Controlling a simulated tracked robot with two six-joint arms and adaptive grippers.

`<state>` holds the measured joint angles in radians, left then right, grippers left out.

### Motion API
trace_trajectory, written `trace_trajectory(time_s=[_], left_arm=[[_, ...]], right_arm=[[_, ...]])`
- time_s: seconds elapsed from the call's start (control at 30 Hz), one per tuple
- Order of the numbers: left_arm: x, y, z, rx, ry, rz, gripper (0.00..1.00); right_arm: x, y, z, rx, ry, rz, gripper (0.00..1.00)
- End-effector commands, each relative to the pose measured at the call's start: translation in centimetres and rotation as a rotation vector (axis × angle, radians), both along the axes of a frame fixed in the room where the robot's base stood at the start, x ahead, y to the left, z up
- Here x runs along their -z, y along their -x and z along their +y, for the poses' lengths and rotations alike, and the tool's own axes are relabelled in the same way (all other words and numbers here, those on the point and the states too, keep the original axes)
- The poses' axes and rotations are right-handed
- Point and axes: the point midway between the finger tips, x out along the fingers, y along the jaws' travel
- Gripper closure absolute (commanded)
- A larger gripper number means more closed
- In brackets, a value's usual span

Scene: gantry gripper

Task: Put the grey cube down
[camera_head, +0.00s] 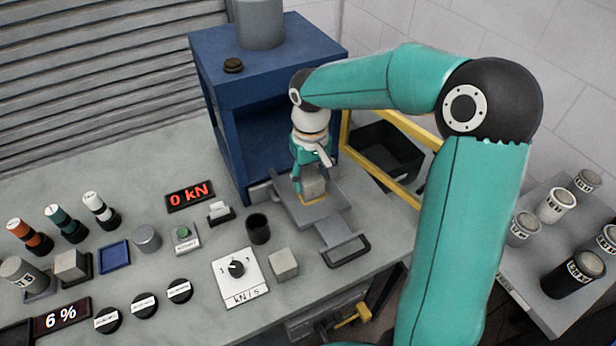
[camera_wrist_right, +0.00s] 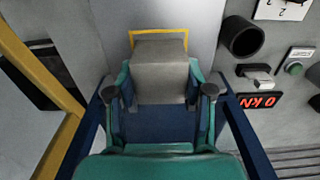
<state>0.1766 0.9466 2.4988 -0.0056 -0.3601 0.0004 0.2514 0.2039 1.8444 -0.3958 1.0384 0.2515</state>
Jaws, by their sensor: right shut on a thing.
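The grey cube (camera_head: 314,186) is between the fingers of my right gripper (camera_head: 311,178), over the sliding plate (camera_head: 327,219) in front of the blue press. In the wrist view the cube (camera_wrist_right: 160,72) sits between both fingertips (camera_wrist_right: 161,92), and the gripper is shut on it. A yellow square outline (camera_head: 313,202) on the plate shows past the cube's near edge; the cube covers most of it. I cannot tell whether the cube touches the plate. My left gripper is not in view.
The blue press (camera_head: 222,120) stands close behind the gripper. A yellow frame (camera_head: 394,185) and a black bin (camera_head: 390,150) are to the right.

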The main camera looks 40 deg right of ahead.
Motion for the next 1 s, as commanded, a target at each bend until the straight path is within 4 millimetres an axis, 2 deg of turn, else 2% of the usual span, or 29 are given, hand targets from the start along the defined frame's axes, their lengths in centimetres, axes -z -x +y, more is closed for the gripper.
trace_trajectory(time_s=[0.03,0.17,0.57,0.77,1.0], left_arm=[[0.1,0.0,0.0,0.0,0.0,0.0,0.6],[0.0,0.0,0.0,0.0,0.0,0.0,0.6],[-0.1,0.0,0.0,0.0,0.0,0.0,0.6],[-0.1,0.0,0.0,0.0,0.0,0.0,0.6],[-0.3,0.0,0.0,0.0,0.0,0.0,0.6]], right_arm=[[0.1,0.0,0.0,0.0,0.0,0.0,0.44],[0.1,0.0,0.0,-0.001,0.0,0.0,0.23],[-0.4,-0.1,0.0,-0.001,0.0,-0.001,0.23],[-3.0,-0.2,0.0,-0.002,0.002,-0.005,0.23],[-8.0,-0.2,0.1,-0.002,0.001,-0.005,0.23]])
